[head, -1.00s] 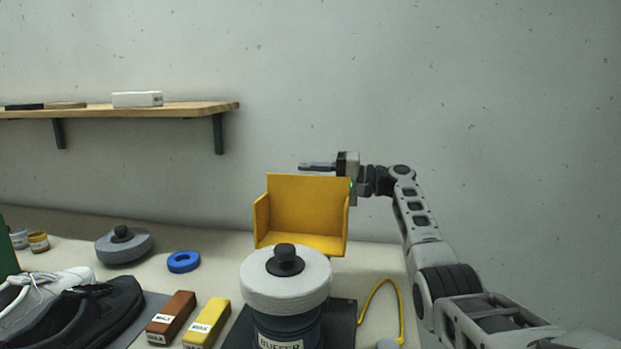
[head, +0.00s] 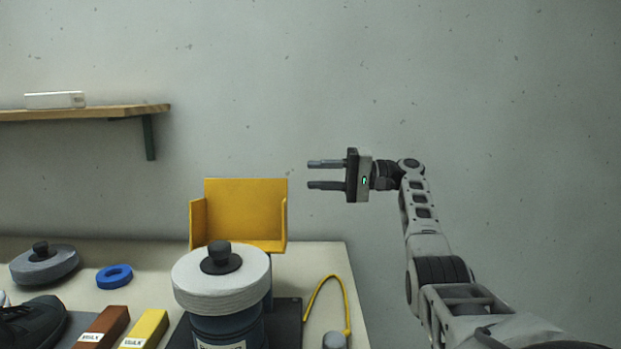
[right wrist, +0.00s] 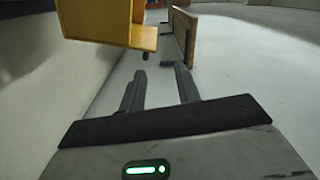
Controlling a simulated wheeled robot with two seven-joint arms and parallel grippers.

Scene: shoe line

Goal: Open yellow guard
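The yellow guard (head: 246,212) stands swung up behind the buffer, with its broad back panel upright and its side walls facing forward. It also shows at the top left of the right wrist view (right wrist: 100,22). The buffer (head: 222,290) has a white wheel with a black knob, and the wheel is uncovered. My right gripper (head: 310,174) is open and empty, to the right of the guard and a little above its top edge, clear of it. In the right wrist view the fingers (right wrist: 160,80) are apart with nothing between them. My left gripper is not in view.
A wooden shelf (head: 85,113) with a white box is on the wall at left. A grey disc (head: 44,264), a blue ring (head: 115,276), brown and yellow wax bars and a black shoe lie on the table. A yellow cord loop (head: 325,290) is right of the buffer.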

